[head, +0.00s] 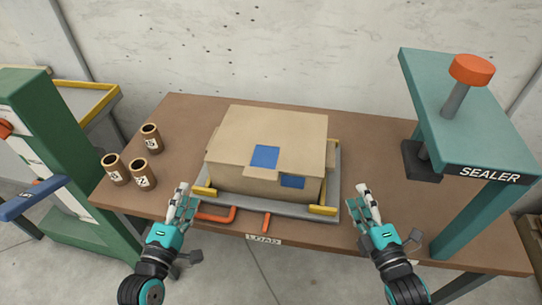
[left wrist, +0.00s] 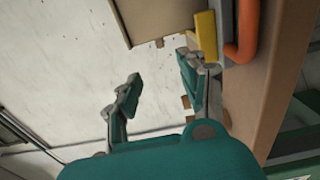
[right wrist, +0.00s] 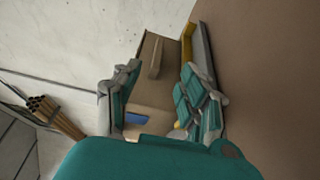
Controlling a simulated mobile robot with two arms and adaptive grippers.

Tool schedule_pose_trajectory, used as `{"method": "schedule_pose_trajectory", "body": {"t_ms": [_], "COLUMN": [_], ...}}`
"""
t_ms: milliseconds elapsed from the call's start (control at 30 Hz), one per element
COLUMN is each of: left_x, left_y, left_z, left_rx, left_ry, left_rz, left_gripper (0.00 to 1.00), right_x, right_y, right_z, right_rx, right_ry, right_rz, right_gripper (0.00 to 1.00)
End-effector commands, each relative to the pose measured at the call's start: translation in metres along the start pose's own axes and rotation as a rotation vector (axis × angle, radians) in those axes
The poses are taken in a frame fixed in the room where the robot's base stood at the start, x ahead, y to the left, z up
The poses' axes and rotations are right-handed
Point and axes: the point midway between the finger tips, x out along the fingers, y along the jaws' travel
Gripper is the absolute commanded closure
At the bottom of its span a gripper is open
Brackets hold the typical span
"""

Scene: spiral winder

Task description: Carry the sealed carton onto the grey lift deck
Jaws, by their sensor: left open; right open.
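The carton (head: 265,140) is a closed tan box with blue patches on its top and front. It sits on a grey tray (head: 335,192) with yellow guides, on the brown table. My left gripper (head: 184,204) is open and empty near the carton's front left, apart from it. My right gripper (head: 368,205) is open and empty off its front right. The left wrist view shows the carton's edge (left wrist: 160,18) beyond the fingers; the right wrist view shows its side (right wrist: 152,85) between and beyond the fingers. I cannot tell for sure which surface is the grey lift deck.
Several brown tubes (head: 140,170) stand on the table's left. The teal sealer (head: 470,135) with an orange knob stands at right. A green machine (head: 55,140) and a yellow-edged surface (head: 90,105) are at far left. Orange handles (head: 215,215) are on the tray's front.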

Motion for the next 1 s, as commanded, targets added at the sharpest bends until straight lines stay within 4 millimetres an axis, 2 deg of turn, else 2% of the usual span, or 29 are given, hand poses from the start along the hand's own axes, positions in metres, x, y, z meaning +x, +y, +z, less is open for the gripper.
{"method": "schedule_pose_trajectory", "body": {"t_ms": [700, 833, 1000], "left_x": [0.136, 0.152, 0.163], "left_y": [0.001, 0.001, 0.0], "left_z": [0.001, 0.001, 0.001], "left_rx": [-0.001, -0.001, 0.001], "left_ry": [-0.001, -0.001, -0.001], "left_rz": [0.001, 0.0, -0.001], "left_gripper": [0.58, 0.58, 0.58], "right_x": [0.136, 0.152, 0.163], "right_y": [0.001, 0.001, 0.0], "right_z": [0.0, 0.0, 0.0], "right_rx": [0.001, 0.002, 0.001], "right_ry": [0.0, 0.0, 0.0], "right_rz": [0.001, 0.001, -0.001], "right_gripper": [0.58, 0.58, 0.58]}}
